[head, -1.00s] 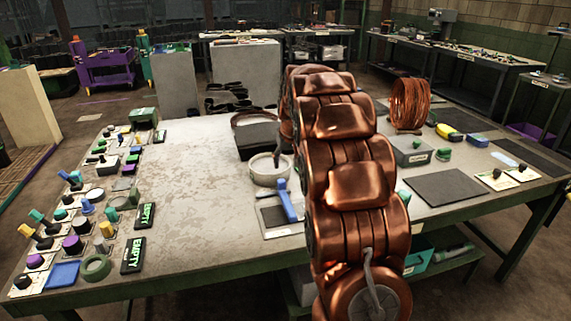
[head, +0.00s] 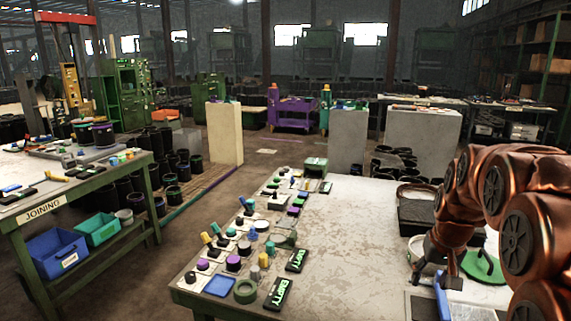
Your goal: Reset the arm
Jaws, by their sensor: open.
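My copper-coloured arm enters from the right side of the head view and is bent, with its wrist pointing down over the workbench (head: 365,215). My gripper (head: 436,280) is open, low over the right part of the bench. No object shows between its fingers. A white bowl (head: 417,246) is right behind it, partly hidden by the wrist. A blue-handled item (head: 440,298) is just below the fingers; whether they touch it I cannot tell. A green round piece (head: 487,268) lies right of the gripper, partly behind my arm.
The bench's middle is bare. A JOINING table (head: 95,190) stands at left, with floor between.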

